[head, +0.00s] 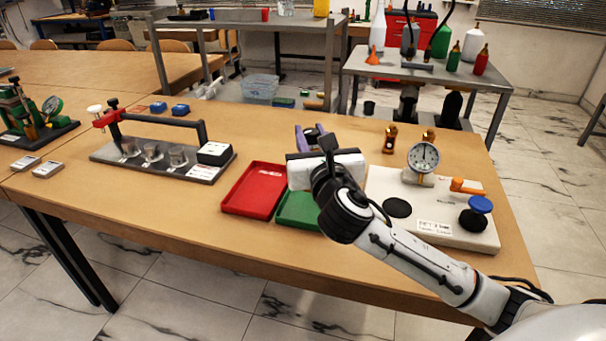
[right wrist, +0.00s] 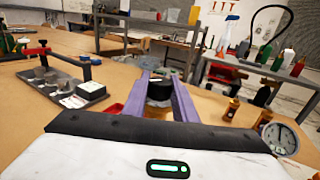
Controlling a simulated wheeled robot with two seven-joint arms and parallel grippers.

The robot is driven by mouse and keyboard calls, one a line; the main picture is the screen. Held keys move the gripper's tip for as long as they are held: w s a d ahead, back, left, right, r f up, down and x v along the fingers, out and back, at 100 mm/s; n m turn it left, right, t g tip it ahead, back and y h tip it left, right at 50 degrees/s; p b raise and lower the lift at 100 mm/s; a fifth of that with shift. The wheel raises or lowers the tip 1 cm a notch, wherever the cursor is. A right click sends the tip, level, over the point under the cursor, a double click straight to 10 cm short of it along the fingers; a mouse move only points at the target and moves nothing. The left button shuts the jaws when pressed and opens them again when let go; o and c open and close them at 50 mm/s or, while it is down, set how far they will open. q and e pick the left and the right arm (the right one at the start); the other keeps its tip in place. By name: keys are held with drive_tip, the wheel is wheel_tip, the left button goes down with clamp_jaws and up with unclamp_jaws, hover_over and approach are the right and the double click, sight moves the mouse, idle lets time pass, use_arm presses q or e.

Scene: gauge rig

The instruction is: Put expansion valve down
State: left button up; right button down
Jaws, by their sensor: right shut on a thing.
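My right gripper (head: 311,136) has purple fingers and is above the table, behind the red and green trays. In the right wrist view the gripper (right wrist: 163,80) is shut on a dark, rounded thing (right wrist: 160,91), which I take to be the expansion valve. Only part of it shows between the fingers, and in the head view my wrist and gripper body largely hide it. I cannot tell whether it touches the table. My left gripper is not in view.
The red tray (head: 254,191) and the green tray (head: 298,210) lie on the table. A white rig plate (head: 443,207) with a gauge (head: 423,157) is on the right, with brass fittings (head: 389,139) behind. A grey rack (head: 161,166) with cups is on the left.

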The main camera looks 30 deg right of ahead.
drive_tip(key=shift+w+a+f, duration=0.1)
drive_tip(key=shift+f, duration=0.85)
wheel_tip(320, 180, down, 4)
drive_tip(key=shift+f+b, duration=0.1)
drive_tip(key=shift+b, duration=0.8)
drive_tip(key=c, duration=1.8)
unclamp_jaws()
drive_tip(key=shift+f, duration=0.1)
drive_tip(key=shift+c, duration=0.2)
drive_tip(key=o, duration=0.4)
